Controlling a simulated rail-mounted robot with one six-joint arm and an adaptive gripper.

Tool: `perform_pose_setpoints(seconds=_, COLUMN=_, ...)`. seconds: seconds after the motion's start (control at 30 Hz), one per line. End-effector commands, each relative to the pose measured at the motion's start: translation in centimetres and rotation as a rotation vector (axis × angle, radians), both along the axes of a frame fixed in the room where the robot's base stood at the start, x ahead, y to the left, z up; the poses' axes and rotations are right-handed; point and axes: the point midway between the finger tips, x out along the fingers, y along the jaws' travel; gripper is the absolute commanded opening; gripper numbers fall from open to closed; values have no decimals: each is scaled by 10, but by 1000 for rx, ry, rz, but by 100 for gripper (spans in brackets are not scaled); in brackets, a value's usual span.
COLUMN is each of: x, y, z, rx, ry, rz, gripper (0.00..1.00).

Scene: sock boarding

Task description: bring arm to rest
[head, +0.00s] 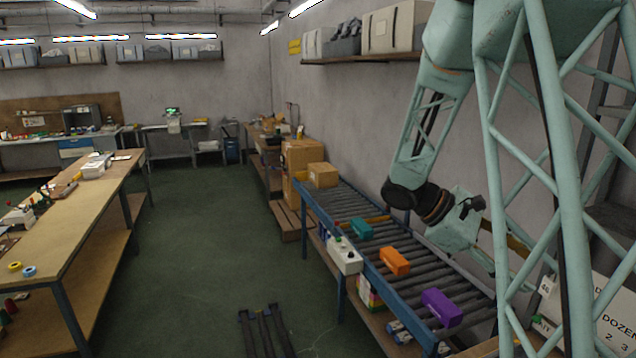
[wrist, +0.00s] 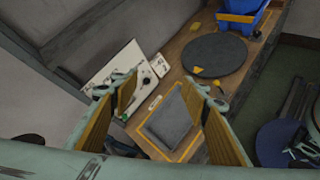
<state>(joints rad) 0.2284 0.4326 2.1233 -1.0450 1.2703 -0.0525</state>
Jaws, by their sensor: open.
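My arm (head: 420,130) hangs bent over the roller conveyor on the right of the head view, partly behind my own lattice column. In the wrist view my gripper (wrist: 166,97) is open, its two yellow-padded fingers spread apart with nothing between them. Beyond the fingers a wooden bench top (wrist: 196,70) shows, with a grey pad (wrist: 170,122) framed in yellow, which the right finger partly overlaps. In the head view the fingers cannot be made out clearly.
The conveyor (head: 345,205) carries a teal block (head: 361,229), an orange block (head: 395,261) and a purple block (head: 441,308). In the wrist view a dark disc (wrist: 214,55), a blue bin (wrist: 241,18) and a white panel (wrist: 122,78) lie around the bench. Green floor (head: 200,250) is open at left.

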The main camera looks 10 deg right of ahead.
Motion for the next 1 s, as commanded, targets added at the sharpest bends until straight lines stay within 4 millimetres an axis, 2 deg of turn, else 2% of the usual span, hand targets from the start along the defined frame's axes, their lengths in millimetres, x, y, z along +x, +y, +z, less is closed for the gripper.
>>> perform_pose_setpoints(seconds=0.5, x=-43, y=68, z=16, rx=110, ry=-184, rz=-77, gripper=42)
perform_pose_setpoints(seconds=1.0, x=-82, y=136, z=21, rx=230, ry=-364, rz=-143, gripper=42)
